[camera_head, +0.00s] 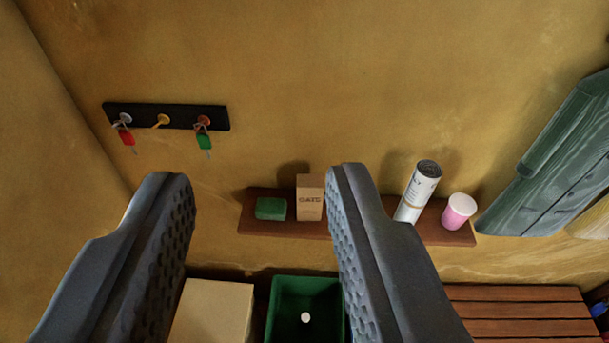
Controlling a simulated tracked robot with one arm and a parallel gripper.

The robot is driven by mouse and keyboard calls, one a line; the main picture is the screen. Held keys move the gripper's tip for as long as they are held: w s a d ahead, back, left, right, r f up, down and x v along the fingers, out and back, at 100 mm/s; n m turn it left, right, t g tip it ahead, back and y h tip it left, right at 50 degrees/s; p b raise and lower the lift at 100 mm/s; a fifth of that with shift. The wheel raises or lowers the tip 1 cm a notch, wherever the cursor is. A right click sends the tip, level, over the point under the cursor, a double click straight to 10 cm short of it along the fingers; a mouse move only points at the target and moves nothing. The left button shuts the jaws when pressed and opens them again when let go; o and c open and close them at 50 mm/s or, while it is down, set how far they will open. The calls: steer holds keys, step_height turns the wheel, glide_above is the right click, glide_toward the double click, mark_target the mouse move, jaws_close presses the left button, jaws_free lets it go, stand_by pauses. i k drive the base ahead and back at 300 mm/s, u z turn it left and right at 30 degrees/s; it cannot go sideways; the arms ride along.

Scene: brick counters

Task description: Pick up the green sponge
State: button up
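The green sponge (271,209) is a small dark green block lying near the left end of a brown wooden shelf (400,233) on the wall. It is seen in the gap between my gripper's fingers, farther away than their tips. My gripper (255,178) has two grey padded fingers, spread wide apart with nothing between them. The right finger hides part of the middle of the shelf. The sponge is fully visible and touched by neither finger.
A brown box (310,198) stands just right of the sponge. A white can (418,192) and a pink cup (459,211) stand farther right. Below are a green bin (284,305), a tan box (212,312) and wooden slats (520,312). A key rack (180,114) hangs upper left.

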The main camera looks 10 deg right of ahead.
mark_target(268, 208)
steer(key=z, duration=0.05)
steer(key=i, duration=0.95)
steer(key=u, duration=0.15)
